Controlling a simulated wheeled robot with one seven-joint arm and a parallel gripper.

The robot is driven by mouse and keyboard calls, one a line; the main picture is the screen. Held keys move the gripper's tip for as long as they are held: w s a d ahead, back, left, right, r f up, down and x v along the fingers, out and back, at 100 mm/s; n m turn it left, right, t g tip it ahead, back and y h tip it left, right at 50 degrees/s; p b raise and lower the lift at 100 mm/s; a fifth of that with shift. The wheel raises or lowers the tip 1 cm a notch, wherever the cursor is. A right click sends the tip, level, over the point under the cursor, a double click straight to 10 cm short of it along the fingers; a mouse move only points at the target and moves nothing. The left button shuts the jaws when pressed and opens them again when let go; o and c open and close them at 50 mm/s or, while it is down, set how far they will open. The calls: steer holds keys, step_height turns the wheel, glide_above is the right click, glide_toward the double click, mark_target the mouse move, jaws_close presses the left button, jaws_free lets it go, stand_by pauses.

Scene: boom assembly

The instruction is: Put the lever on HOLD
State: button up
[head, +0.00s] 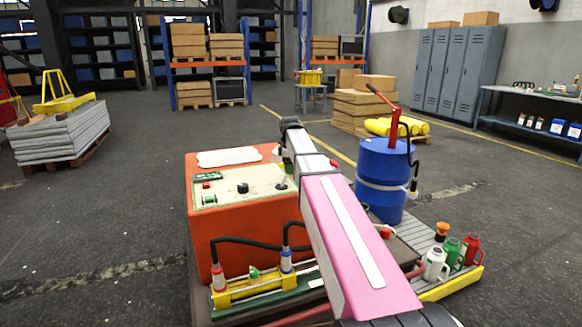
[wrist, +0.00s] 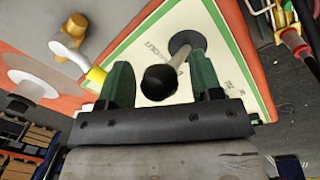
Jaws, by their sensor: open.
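The lever (wrist: 178,60) shows in the wrist view as a pale rod with a black ball end, rising from a round black base on a cream, green-edged panel. My gripper (wrist: 160,72) has its two dark green fingers apart, one on each side of the ball in the picture. Gaps show on both sides of the ball, and I cannot tell how deep it sits between the fingers. In the head view the lever's black base (head: 281,185) shows at the right of the panel on the orange machine (head: 245,240). The fingers are not clear there. I cannot read a HOLD mark.
A black knob (head: 242,188) sits left of the lever on the panel. A blue drum (head: 382,185) with a red-handled pump stands close right of my arm. Several small containers (head: 455,254) stand at the lower right. Open floor lies left of the machine.

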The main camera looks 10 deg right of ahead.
steer(key=shift+c, duration=0.2)
jaws_close()
steer(key=shift+s+a+r+t+h, duration=0.15)
steer(key=shift+a+r+h, duration=0.05)
steer(key=shift+a+h, duration=0.65)
steer(key=shift+s+a+r+t+h, duration=0.15)
steer(key=shift+a+r+h, duration=0.05)
steer(key=shift+a+h, duration=0.6)
steer(key=shift+s+a+h, duration=0.1)
steer(key=shift+a+h, duration=0.15)
steer(key=shift+a, duration=0.25)
steer(key=shift+o, duration=0.2)
jaws_free()
steer(key=shift+r, duration=0.1)
steer(key=v, duration=1)
steer(key=shift+s+a+r, duration=0.15)
steer(key=shift+r, duration=0.2)
steer(key=shift+s, duration=0.1)
